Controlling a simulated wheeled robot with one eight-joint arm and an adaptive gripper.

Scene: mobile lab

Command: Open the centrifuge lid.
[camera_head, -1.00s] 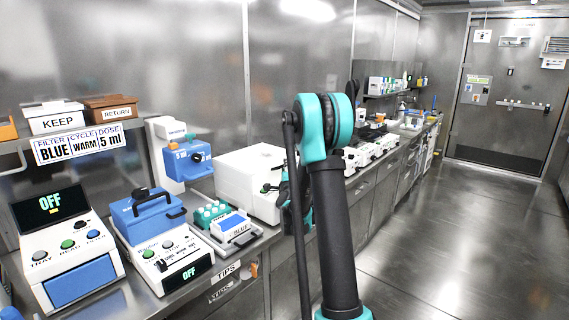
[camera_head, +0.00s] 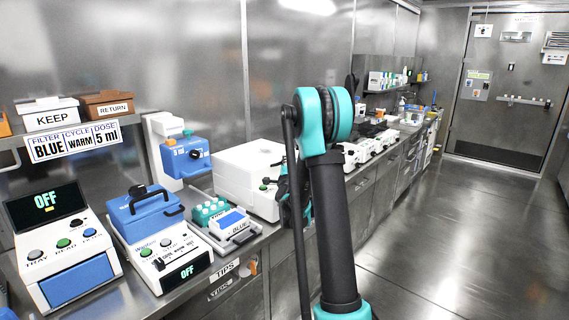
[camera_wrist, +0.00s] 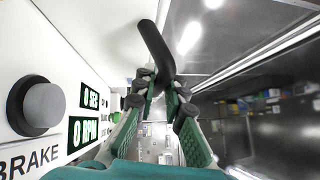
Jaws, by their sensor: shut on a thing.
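The centrifuge is a white box (camera_head: 240,178) on the bench in the head view, partly hidden behind my arm; its lid looks closed. In the wrist view its white front panel (camera_wrist: 62,55) fills the left side, with a grey BRAKE button (camera_wrist: 42,106) and green displays reading 0 SEC and 0 RPM. My gripper (camera_wrist: 160,88) is shut on a black bar handle (camera_wrist: 153,42) that stands out beside the panel. In the head view my gripper is mostly hidden behind my arm.
A green rack (camera_head: 208,211) and a blue-lidded device (camera_head: 146,208) stand left of the centrifuge. Small white devices (camera_head: 365,150) line the bench beyond it. The floor (camera_head: 450,220) to the right is clear.

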